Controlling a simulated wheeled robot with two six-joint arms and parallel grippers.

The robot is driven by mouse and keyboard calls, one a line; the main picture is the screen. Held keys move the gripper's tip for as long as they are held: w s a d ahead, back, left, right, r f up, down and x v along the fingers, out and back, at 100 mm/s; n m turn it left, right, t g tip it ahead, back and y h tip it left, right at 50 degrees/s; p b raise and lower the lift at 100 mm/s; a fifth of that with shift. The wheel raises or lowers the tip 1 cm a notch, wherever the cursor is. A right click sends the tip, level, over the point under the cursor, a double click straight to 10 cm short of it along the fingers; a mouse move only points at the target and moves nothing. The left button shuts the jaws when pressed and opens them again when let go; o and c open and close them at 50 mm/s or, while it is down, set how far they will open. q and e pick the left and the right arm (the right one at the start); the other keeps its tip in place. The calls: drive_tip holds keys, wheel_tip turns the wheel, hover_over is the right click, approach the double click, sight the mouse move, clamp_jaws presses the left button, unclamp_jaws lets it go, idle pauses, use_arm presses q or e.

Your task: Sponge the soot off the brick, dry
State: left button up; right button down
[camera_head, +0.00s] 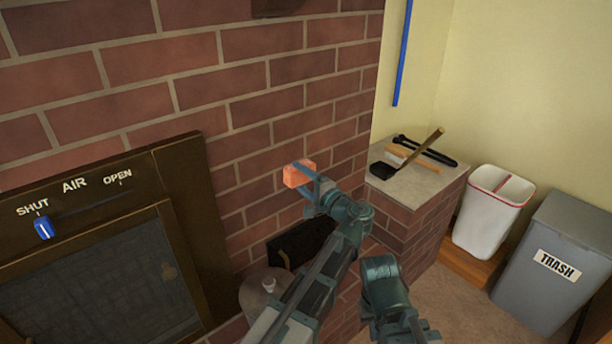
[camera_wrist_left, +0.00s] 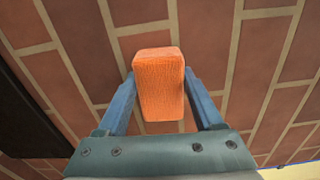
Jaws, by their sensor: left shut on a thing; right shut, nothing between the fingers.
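An orange sponge (camera_head: 298,174) is held between the fingers of my left gripper (camera_head: 313,181) in front of the red brick wall (camera_head: 190,85). In the left wrist view the sponge (camera_wrist_left: 159,82) sits between the two blue fingers, with bricks behind it. I cannot tell whether it touches the wall. Some bricks look darker than others, such as one above the sponge (camera_head: 302,66); I cannot tell whether this is soot. My right gripper (camera_head: 380,268) is shut and empty, low in the middle right, apart from the wall. My left arm hides part of the wall below the sponge.
A stove front (camera_head: 190,190) with a blue air slider (camera_head: 43,228) stands at left. A brick ledge (camera_head: 440,186) holds a brush (camera_head: 410,157) and dark tools. A white bin (camera_head: 490,215) and grey trash bin (camera_head: 560,262) stand right. A black object (camera_head: 300,240) lies behind my left arm.

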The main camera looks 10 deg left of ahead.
use_arm(q)
drive_tip(key=shift+s+a, duration=0.4)
drive_tip(key=shift+s, duration=0.1)
drive_tip(key=shift+s+a, duration=0.5)
drive_tip(key=shift+s, duration=0.25)
drive_tip(key=shift+s+a, duration=0.45)
drive_tip(key=shift+s, duration=0.25)
drive_tip(key=shift+d, duration=0.1)
